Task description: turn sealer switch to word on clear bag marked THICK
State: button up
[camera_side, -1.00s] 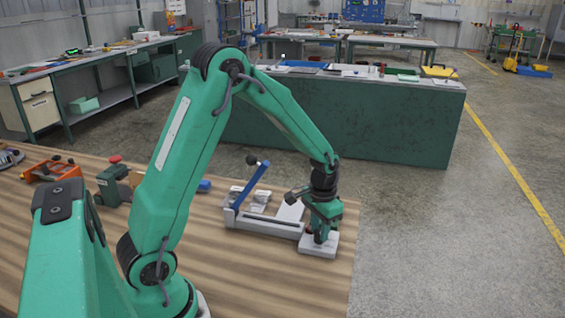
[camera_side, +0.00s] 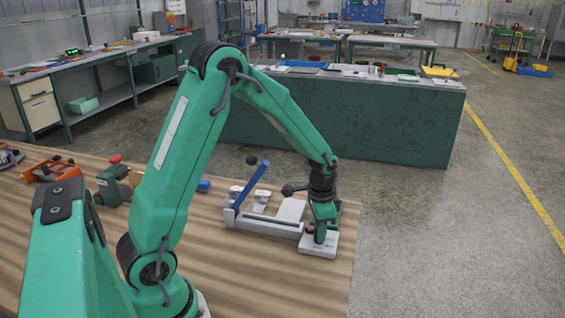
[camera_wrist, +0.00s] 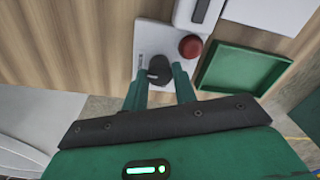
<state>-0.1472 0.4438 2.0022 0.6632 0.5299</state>
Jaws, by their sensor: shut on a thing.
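The sealer (camera_side: 268,226) stands near the table's right end, with a raised blue arm (camera_side: 252,195) and a pale switch plate (camera_side: 317,251). In the wrist view, the dark round switch knob (camera_wrist: 159,70) sits on that plate (camera_wrist: 150,38). My gripper (camera_wrist: 160,76) points down over the plate, its green fingers shut on the knob from both sides. Small marks on the plate left of the knob are too small to read. Clear-looking bags (camera_side: 261,199) lie behind the sealer base; no word on them is legible.
A red button (camera_wrist: 190,46) is on the plate right of the knob. A green tray (camera_wrist: 243,69) is farther right in the wrist view. An orange tool (camera_side: 52,169) and a green device (camera_side: 112,184) stand left on the table. The table edge is close beyond the plate.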

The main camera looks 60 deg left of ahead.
jog(key=shift+d+r, duration=0.1)
jog(key=shift+d, duration=0.05)
jog(key=o, duration=1)
jog(key=shift+c, duration=0.2)
notch_tip(320, 180, up, 7)
jog(key=shift+f, duration=0.1)
jog(key=shift+s+r, duration=0.1)
jog(key=shift+r, duration=0.35)
jog(key=shift+r, duration=0.1)
